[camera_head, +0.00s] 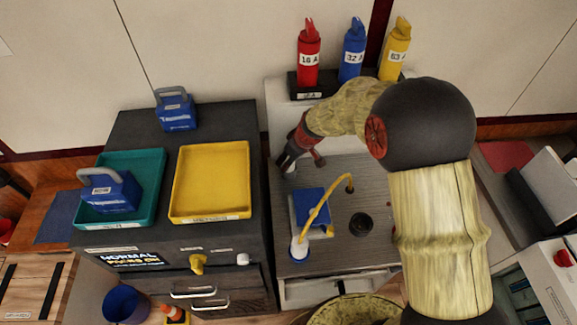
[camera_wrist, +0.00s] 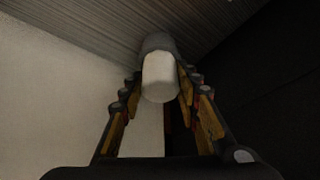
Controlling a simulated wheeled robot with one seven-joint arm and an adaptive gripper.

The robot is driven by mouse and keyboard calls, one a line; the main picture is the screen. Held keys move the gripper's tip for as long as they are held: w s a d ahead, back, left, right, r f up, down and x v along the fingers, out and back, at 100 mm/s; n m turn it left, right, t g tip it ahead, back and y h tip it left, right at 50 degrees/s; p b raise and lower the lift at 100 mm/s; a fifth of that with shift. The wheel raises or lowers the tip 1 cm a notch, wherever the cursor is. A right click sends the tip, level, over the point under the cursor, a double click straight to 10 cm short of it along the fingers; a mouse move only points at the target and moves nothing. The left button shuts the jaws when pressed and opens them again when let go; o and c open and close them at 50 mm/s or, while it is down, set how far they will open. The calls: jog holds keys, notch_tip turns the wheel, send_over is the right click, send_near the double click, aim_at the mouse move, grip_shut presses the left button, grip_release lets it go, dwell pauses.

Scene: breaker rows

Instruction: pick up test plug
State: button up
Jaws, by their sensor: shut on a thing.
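My gripper (camera_head: 291,158) is at the back left of the grey wood-grain worktop, pointing down at its edge by the dark cabinet. In the wrist view its fingers (camera_wrist: 162,78) are closed around a white cylinder with a dark grey end (camera_wrist: 160,76). In the head view this held piece shows only as a small pale spot below the fingers. I cannot tell for sure whether it is the test plug. A white and blue plug-like piece (camera_head: 299,250) on a yellow cable (camera_head: 321,207) stands at the front left of the worktop, apart from my gripper.
A blue block (camera_head: 311,203) and a dark round socket (camera_head: 361,224) are on the worktop. Red (camera_head: 308,58), blue (camera_head: 352,55) and yellow (camera_head: 395,52) labelled handles stand behind. Left, a dark cabinet holds a teal tray (camera_head: 148,160), a yellow tray (camera_head: 211,180) and blue padlock-like blocks.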

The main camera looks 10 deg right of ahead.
jog(key=c, duration=0.6)
jog(key=shift+c, duration=0.3)
jog(key=shift+r, duration=0.45)
jog(key=r+p, duration=0.1)
jog(key=r, duration=0.2)
jog(key=shift+s+r, duration=0.1)
jog(key=shift+s, duration=0.1)
jog(key=s+a+r+p, duration=0.1)
jog(key=s+r+p, duration=0.3)
jog(key=s+r, duration=0.9)
jog(key=shift+s+a+r+p, duration=0.2)
jog(key=shift+s+r+p, duration=0.05)
jog(key=shift+p, duration=0.1)
